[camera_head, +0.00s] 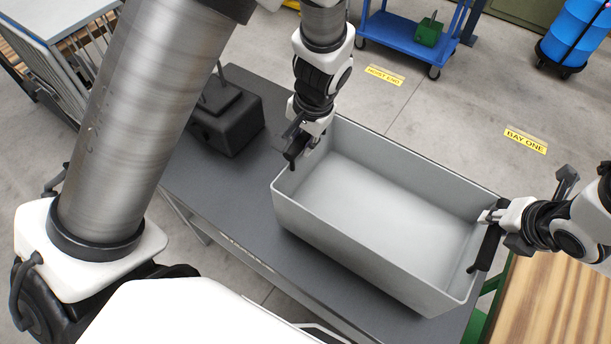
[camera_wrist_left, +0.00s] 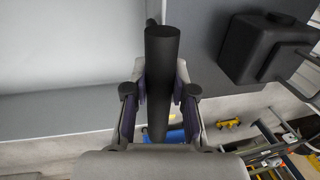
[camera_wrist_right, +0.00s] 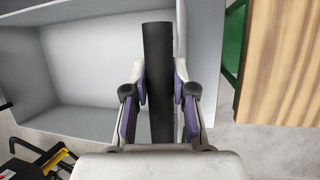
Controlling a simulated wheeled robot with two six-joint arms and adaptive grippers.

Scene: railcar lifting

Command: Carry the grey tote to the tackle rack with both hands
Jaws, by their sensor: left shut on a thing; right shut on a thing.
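The grey tote (camera_head: 345,238) is an open, empty rectangular box on or just above a dark grey bench; I cannot tell whether it touches. My left gripper (camera_head: 297,150) is shut on the dark bar handle at the tote's left end. That handle (camera_wrist_left: 160,75) runs between its fingers in the left wrist view. My right gripper (camera_head: 490,232) is shut on the matching handle at the right end, and this handle (camera_wrist_right: 157,75) lies between the fingers in the right wrist view. I cannot pick out the tackle rack for certain.
A black block-like tool (camera_head: 228,118) stands on the dark bench (camera_head: 180,178) left of the tote. A wooden top (camera_head: 545,305) on a green frame adjoins at right.

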